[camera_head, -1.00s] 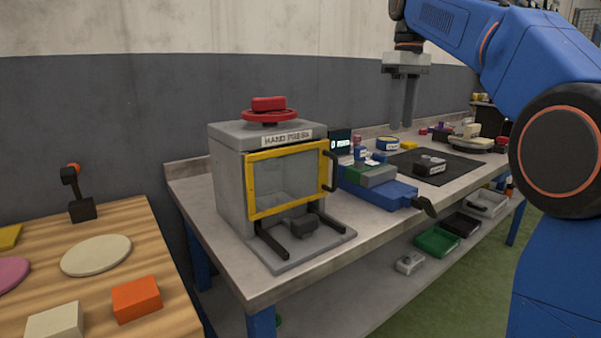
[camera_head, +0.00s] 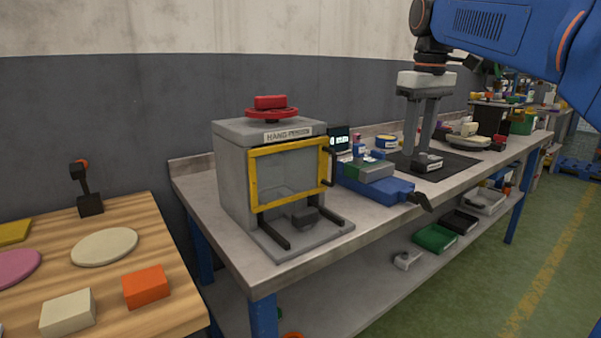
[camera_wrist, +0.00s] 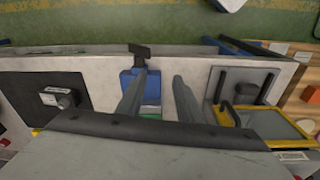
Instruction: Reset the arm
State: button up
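My gripper (camera_head: 417,154) hangs pointing down above the workbench (camera_head: 262,278), in front of the black mat (camera_head: 460,162) in the head view. Its two grey fingers are apart. In the wrist view my gripper (camera_wrist: 155,85) is open, with nothing held between the fingers. Below it there lies a blue vise (camera_wrist: 140,82), which also shows in the head view (camera_head: 378,186). My blue arm reaches in from the upper right.
A hand press (camera_head: 238,180) with a yellow-framed guard stands on the near bench end. A small labelled block (camera_head: 428,163) sits on the black mat. Green (camera_head: 435,238) and black (camera_head: 460,222) bins lie on the lower shelf. A wooden table (camera_head: 150,260) is left; green floor is open at right.

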jog(key=s+d+f+m+t, duration=0.1)
jog(key=s+f+m+t, duration=0.1)
jog(key=s+f, duration=1.1)
jog(key=s+d+f+m+t, duration=0.1)
jog(key=s+d+f+m, duration=0.1)
jog(key=s+f, duration=1.2)
notch_tip(320, 180, down, 5)
jog(key=shift+r+m+t, duration=0.1)
jog(key=shift+m+t, duration=0.3)
jog(key=shift+m, duration=0.4)
